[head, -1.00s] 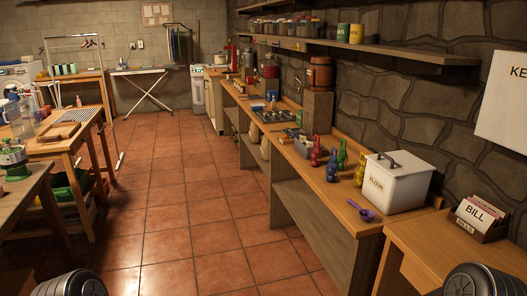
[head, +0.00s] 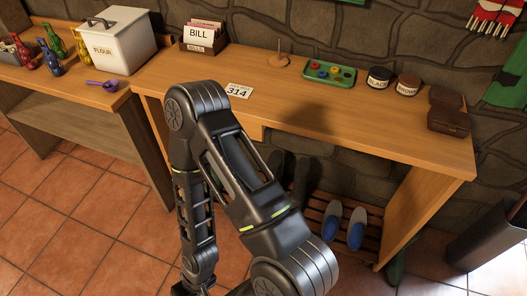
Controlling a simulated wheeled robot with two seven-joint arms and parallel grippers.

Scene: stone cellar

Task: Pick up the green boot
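A small dark green shape (head: 397,266), possibly part of the green boot, shows low by the right end of the wooden table; most of it is hidden. Dark upright boot-like shapes (head: 300,178) stand under the table on the slatted rack, partly behind my arm; their colour is too dark to tell. My arm, which seems to be the right one, rises from the bottom, bends at the elbow and hangs down. Its fingertips are below the picture. My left gripper does not show.
Blue-grey slippers (head: 355,228) lie on the slatted rack (head: 342,248). The table (head: 400,140) bears a bill box (head: 204,38), a green tray (head: 328,75), two jars (head: 379,78) and a brown case (head: 448,112). A dark bin (head: 490,235) stands right. Tiled floor is clear at left.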

